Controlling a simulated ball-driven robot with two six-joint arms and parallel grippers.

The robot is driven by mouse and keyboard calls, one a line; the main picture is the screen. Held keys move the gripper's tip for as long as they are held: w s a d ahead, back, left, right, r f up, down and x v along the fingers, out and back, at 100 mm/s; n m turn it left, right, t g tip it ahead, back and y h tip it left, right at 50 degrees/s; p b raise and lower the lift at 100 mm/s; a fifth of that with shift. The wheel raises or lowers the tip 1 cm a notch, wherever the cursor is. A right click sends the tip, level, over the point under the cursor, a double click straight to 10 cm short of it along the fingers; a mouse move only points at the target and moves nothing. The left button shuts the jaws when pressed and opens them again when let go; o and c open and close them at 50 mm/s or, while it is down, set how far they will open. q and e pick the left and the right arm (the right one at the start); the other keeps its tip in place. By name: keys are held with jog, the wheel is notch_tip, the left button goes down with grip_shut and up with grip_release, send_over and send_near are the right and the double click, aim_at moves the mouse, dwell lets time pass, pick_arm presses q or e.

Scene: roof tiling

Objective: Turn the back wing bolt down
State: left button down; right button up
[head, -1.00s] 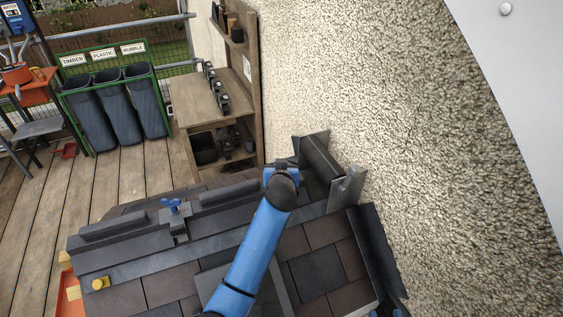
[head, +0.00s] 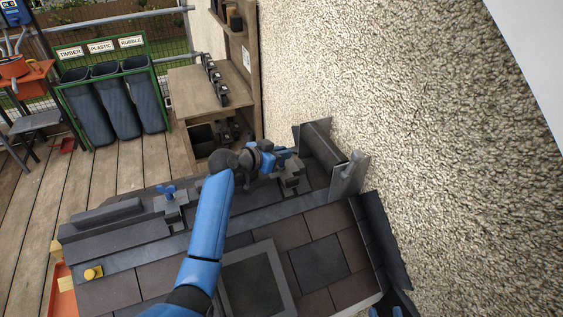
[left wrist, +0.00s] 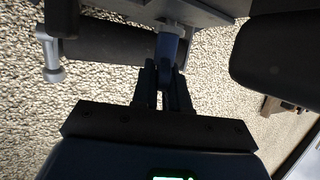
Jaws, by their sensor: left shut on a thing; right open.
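The left gripper (head: 281,154) reaches over the far right end of the roof ridge, by the rough wall. It is shut on a blue wing bolt, which shows between its fingers in the left wrist view (left wrist: 167,52). In the head view the gripper mostly hides this bolt. A grey clamp (head: 290,176) sits just below the gripper. A second blue wing bolt (head: 167,191) stands free on another clamp, further left on the ridge. My right gripper (head: 392,308) is only partly seen at the bottom edge; it is open and away from the bolts.
Dark ridge tiles (head: 108,214) lie along the roof, with a grey end piece (head: 347,178) at the right. The rough wall (head: 430,130) rises close behind the gripper. A yellow knob (head: 93,273) sits at the roof's left. A wooden bench (head: 210,85) stands beyond.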

pick_arm(q)
jog(key=shift+w+r+m+g+h+b, duration=0.2)
jog(key=shift+r+m+g+h+b, duration=0.2)
jog(key=shift+r+m+h+b, duration=0.25)
jog(key=shift+f, duration=0.1)
jog(key=c, duration=1.3)
grip_release()
jog(key=shift+s, duration=0.1)
jog(key=shift+o, duration=0.4)
jog(key=shift+f, duration=0.15)
jog(key=shift+f, duration=0.1)
jog(key=shift+s+a+b, duration=0.1)
jog(key=shift+a+b, duration=0.05)
jog(key=shift+b, duration=0.15)
